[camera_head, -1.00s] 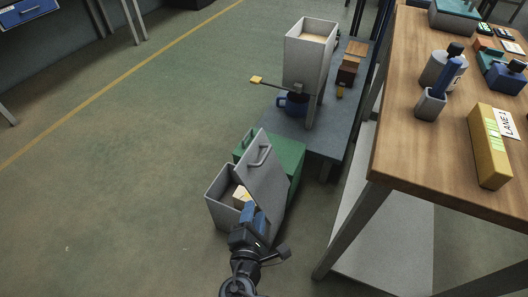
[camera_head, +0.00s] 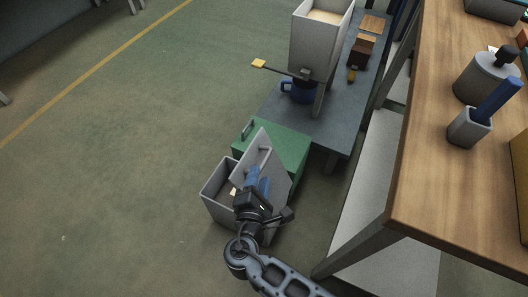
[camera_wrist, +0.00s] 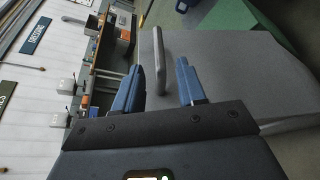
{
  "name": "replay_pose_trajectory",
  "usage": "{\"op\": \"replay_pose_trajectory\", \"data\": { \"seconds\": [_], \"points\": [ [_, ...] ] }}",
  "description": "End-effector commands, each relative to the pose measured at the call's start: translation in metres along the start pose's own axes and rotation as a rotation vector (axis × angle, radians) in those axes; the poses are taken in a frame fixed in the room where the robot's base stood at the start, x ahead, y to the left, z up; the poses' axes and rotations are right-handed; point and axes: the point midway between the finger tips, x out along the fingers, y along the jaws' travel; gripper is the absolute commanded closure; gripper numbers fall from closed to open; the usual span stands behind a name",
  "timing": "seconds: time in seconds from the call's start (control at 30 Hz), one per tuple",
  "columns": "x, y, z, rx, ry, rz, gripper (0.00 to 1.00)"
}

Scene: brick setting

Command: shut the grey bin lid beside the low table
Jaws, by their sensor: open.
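The grey bin (camera_head: 214,207) stands on the floor beside the low table (camera_head: 330,128). Its lid (camera_head: 277,168) is raised and tilted, so the bin's inside shows, with something pale in it. A bar handle (camera_head: 264,157) sits on the lid. My gripper (camera_head: 258,180) is in front of the lid and hides part of it and the bin. In the wrist view the lid (camera_wrist: 230,70) fills the right half. Its handle (camera_wrist: 159,60) lies ahead, in line with the gap between the open blue fingers (camera_wrist: 160,84). I cannot tell whether they touch it.
A green bin (camera_head: 280,146) stands right behind the grey one. A wooden workbench (camera_head: 440,150) rises at the right. The floor at the left is clear.

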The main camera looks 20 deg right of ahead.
Motion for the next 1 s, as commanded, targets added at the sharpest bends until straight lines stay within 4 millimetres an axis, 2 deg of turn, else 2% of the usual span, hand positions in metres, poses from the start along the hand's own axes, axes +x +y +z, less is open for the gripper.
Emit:
{"op": "replay_pose_trajectory", "data": {
  "seconds": [0.3,0.5,0.87,1.0],
  "points": [
    [0.046,0.000,0.000,0.000,-0.003,-0.001,0.60],
    [0.068,0.000,0.000,0.001,-0.002,-0.001,0.60],
    [0.074,0.000,0.000,0.001,0.000,0.000,0.60],
    [0.074,0.000,0.000,0.001,0.000,0.000,0.71]
  ]
}}
